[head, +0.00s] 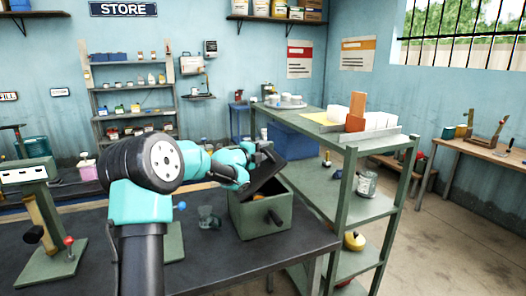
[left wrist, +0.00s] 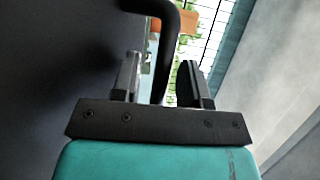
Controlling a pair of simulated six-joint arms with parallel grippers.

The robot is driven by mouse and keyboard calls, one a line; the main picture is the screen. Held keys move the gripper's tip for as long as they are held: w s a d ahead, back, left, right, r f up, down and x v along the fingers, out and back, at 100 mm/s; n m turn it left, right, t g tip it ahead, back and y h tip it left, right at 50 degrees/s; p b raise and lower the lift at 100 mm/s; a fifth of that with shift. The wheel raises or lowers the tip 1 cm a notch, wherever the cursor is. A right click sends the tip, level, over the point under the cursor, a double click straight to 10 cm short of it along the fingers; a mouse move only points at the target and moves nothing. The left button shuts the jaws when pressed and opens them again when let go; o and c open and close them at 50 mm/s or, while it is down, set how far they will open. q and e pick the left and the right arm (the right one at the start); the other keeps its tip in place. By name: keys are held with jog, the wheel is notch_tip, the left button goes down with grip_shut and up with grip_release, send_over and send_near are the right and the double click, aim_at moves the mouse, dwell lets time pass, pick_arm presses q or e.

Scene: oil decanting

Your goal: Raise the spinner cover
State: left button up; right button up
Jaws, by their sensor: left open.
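The spinner is a green box (head: 260,214) near the right edge of the dark bench. Its dark cover (head: 264,174) is tilted up, and the box mouth shows below it. My left gripper (head: 264,151) is at the upper part of the raised cover. In the left wrist view the open fingers (left wrist: 162,80) stand on both sides of a black curved handle (left wrist: 166,35), with the dark cover (left wrist: 60,60) filling the left side. Whether either finger touches the handle cannot be told. My right gripper is not in view.
A clear glass (head: 207,217) stands on the bench (head: 215,262) left of the box. A green shelf rack (head: 345,180) stands close on the right. A press-like device (head: 45,215) is at the far left.

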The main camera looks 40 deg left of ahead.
pick_arm(q)
jog(key=shift+w, duration=0.1)
jog(key=shift+c, duration=0.4)
grip_shut()
